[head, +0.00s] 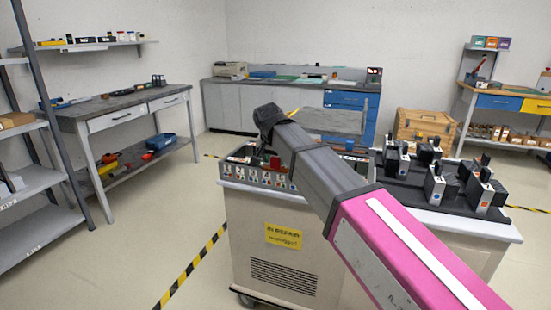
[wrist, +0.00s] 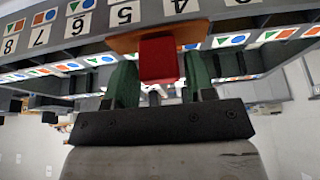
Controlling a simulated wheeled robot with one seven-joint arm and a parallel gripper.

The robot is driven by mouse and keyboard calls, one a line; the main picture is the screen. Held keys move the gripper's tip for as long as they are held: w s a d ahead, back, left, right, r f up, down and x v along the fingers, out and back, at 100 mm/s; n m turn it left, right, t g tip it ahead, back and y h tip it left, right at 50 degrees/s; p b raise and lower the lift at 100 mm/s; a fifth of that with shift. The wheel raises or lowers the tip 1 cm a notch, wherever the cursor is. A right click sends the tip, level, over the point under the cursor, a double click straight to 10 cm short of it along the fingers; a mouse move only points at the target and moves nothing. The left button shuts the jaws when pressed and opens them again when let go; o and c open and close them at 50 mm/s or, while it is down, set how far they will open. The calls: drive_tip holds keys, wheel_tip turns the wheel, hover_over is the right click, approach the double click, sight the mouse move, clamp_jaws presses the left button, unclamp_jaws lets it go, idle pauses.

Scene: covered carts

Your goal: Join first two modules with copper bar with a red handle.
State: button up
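The copper bar (wrist: 122,42) with its red handle (wrist: 159,62) is in the wrist view. It lies across, just beyond my fingertips. My gripper (wrist: 160,80) has its green fingers on both sides of the red handle, with little or no gap, and looks shut on it. The bar is in front of a grey rack (wrist: 85,42) numbered 4 to 8 with coloured shapes. I cannot tell whether the bar touches it. In the head view the rack (head: 252,177) stands on the cart, partly behind my arm. I cannot tell which modules are the first two.
Several black-and-white blocks with upright handles (head: 434,187) stand on a dark tray at the cart's right. A wooden crate (head: 424,125) is behind it. A workbench (head: 120,105) and shelf rack (head: 40,180) stand left. Open floor lies between them and the cart (head: 275,215).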

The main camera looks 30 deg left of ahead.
drive_tip(key=shift+o, duration=1)
drive_tip(key=v, duration=1)
drive_tip(key=shift+r, duration=0.4)
drive_tip(key=shift+s, duration=0.15)
